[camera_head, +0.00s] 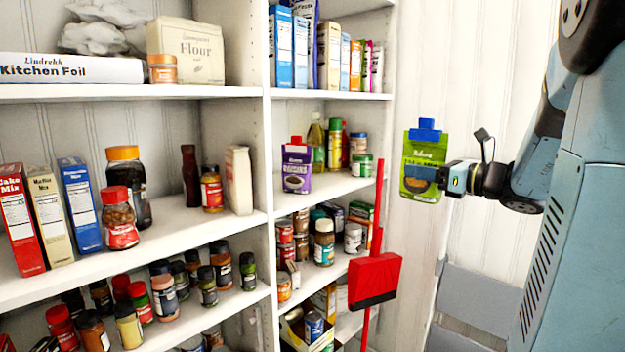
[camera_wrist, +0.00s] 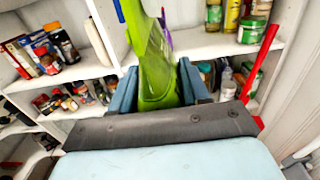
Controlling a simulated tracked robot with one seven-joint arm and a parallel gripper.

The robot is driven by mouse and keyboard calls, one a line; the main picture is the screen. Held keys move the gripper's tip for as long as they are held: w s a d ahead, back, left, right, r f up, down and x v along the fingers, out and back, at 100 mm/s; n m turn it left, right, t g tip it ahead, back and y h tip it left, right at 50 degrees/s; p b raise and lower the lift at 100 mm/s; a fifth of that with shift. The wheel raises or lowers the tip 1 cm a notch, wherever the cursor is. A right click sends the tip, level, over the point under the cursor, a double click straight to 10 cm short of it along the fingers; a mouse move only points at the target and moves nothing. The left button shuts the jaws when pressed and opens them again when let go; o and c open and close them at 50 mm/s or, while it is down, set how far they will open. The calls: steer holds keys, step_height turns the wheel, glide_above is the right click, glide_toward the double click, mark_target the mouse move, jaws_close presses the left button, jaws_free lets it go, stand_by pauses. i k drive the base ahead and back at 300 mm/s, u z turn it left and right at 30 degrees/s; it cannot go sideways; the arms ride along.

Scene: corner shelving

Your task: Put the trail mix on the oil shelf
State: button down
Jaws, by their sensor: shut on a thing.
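The trail mix is a green pouch (camera_head: 423,165) with a dark label, held upright in front of the white wall to the right of the shelving. In the wrist view the green pouch (camera_wrist: 158,70) stands edge-on between the two blue fingers (camera_wrist: 158,92). The oil shelf (camera_head: 330,184) is in the right-hand unit at middle height. It holds an oil bottle (camera_head: 316,142) at the back and a purple pouch (camera_head: 297,168) at the front left. The pouch is apart from the shelf.
Cans and jars, including a green-lidded can (camera_head: 361,165), stand at the oil shelf's back right. Its front middle is clear. A red dustpan (camera_head: 374,281) with an upright handle stands before the unit's right edge. A white upright (camera_head: 267,190) divides the two units.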

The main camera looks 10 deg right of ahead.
mark_target(327, 182)
steer(key=i, duration=0.85)
steer(key=u, duration=0.05)
